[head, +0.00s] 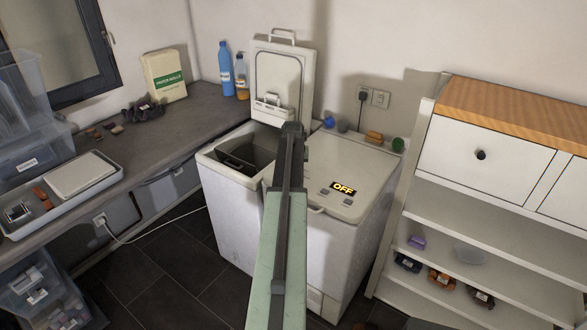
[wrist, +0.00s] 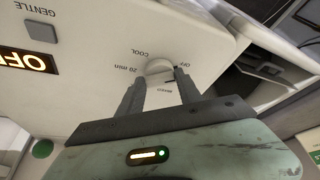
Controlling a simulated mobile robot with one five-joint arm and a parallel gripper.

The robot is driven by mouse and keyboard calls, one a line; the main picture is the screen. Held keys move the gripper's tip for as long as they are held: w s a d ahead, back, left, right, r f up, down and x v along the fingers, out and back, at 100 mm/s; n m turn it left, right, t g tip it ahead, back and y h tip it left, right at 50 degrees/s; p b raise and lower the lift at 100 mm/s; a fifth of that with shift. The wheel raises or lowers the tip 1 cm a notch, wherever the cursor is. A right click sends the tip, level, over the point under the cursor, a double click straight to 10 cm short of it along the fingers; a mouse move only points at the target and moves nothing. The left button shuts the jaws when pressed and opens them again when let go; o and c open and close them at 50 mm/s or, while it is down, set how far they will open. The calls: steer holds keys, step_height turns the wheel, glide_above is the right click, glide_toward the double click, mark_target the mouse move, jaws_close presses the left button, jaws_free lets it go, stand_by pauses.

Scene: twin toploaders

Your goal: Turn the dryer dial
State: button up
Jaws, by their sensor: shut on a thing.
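The dryer (head: 345,190) is the closed white toploader on the right, with a lit "OFF" display (head: 343,188). In the wrist view the round white dial (wrist: 158,67) sits on its pale top panel, ringed by upside-down labels including OFF, COOL and 20 min. My gripper (wrist: 159,78) is shut on the dial, one finger on each side. I cannot tell for certain which label the dial points to. The lit display also shows at the left of the wrist view (wrist: 28,60). In the head view my arm hides the dial and fingertips.
The left toploader (head: 228,205) has its lid (head: 278,75) raised, close beside my arm. Several small items (head: 374,137) stand along the dryer's back edge. White shelves (head: 490,200) stand to the right, and a grey counter (head: 165,140) to the left.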

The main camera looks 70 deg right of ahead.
steer(key=shift+n, duration=0.4)
steer(key=o, duration=1.4)
steer(key=p+v, duration=0.7)
steer(key=shift+s+a+r, duration=0.15)
steer(key=shift+r, duration=0.25)
